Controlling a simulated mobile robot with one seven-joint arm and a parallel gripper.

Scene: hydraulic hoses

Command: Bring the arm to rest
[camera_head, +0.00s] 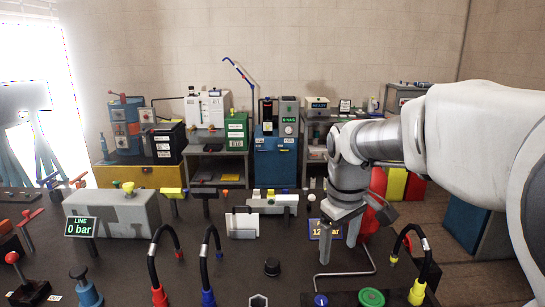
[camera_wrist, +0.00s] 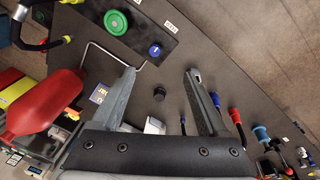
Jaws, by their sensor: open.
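My gripper (camera_head: 339,240) hangs down over the right part of the dark bench. Its two fingers are apart with nothing between them, as the wrist view (camera_wrist: 160,78) also shows. Below the gap lies bare bench with a small black knob (camera_wrist: 159,93). A bent grey rod handle (camera_head: 346,273) is close to the fingers in the head view; I cannot tell whether they touch. A hose with a red end (camera_head: 159,294), one with a blue end (camera_head: 208,296) and one with a yellow end (camera_head: 417,291) stand at the bench front. My arm comes in from the right.
A grey block (camera_head: 115,214) carries a sign reading 0 bar (camera_head: 81,228). A panel at the front right has a green button (camera_head: 371,298) and a blue knob (camera_head: 321,300). A red bottle-like body (camera_wrist: 42,103) is beside my gripper. Cabinets line the back wall.

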